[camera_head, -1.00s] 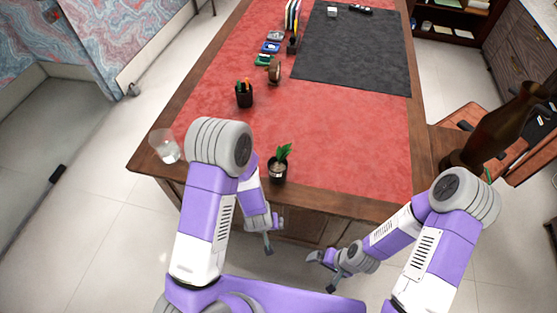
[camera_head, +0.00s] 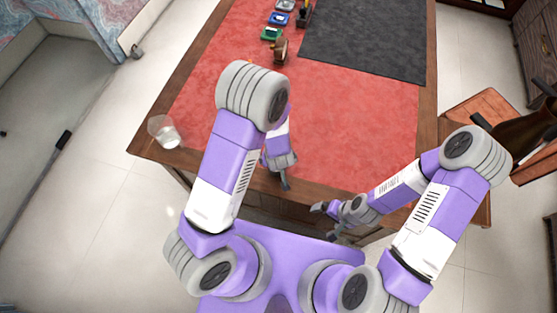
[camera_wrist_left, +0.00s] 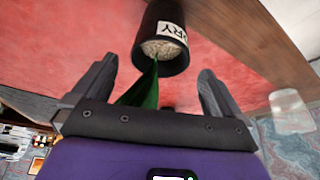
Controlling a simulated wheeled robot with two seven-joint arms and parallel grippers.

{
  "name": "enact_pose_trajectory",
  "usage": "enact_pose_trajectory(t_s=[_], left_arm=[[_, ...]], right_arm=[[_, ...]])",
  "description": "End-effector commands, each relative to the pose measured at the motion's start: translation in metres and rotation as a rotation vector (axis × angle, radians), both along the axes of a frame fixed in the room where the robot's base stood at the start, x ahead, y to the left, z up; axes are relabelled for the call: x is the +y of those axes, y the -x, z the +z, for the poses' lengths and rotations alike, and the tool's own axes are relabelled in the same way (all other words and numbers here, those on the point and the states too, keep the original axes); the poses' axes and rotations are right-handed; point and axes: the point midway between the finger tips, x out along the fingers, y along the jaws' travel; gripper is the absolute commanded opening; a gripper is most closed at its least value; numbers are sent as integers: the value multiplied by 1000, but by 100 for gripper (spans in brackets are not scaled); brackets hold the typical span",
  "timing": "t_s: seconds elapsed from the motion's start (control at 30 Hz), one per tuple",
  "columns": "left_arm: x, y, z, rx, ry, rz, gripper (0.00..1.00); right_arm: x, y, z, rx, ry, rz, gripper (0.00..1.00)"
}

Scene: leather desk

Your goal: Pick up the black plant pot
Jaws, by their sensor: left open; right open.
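The black plant pot (camera_wrist_left: 150,30) shows in the left wrist view at the top centre, with a white label, pale pebbles and a green leaf (camera_wrist_left: 146,90). It stands on the red desk top. My left gripper (camera_wrist_left: 158,74) is open, with the leaf between its spread fingers and the pot just beyond their tips. I see no grip on the pot. In the head view the pot is hidden behind my left arm, and my left gripper (camera_head: 284,176) is over the desk's near edge. My right gripper (camera_head: 328,220) is open and empty near the front edge, further right.
A clear glass (camera_head: 164,132) stands at the desk's left corner and also shows in the left wrist view (camera_wrist_left: 290,112). Small items, including a green one (camera_head: 271,34) and a brown one (camera_head: 280,50), lie further back. The red surface (camera_head: 350,125) at right is clear.

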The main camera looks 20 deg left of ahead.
Motion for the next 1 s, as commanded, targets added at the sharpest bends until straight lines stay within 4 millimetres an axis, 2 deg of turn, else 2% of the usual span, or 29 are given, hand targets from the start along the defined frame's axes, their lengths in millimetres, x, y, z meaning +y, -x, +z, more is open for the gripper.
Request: enact_pose_trajectory(t_s=[0.33, 0.67, 1.0], left_arm=[[7, -18, -45, 1, -1, 0, 100], [7, -21, -50, -1, -1, -1, 98], [7, -21, -50, -1, -1, -1, 46]], right_arm=[[0, 0, -5, -1, 0, 0, 100], [0, 0, -5, -1, 0, 0, 100], [0, 0, -5, -1, 0, 0, 100]])
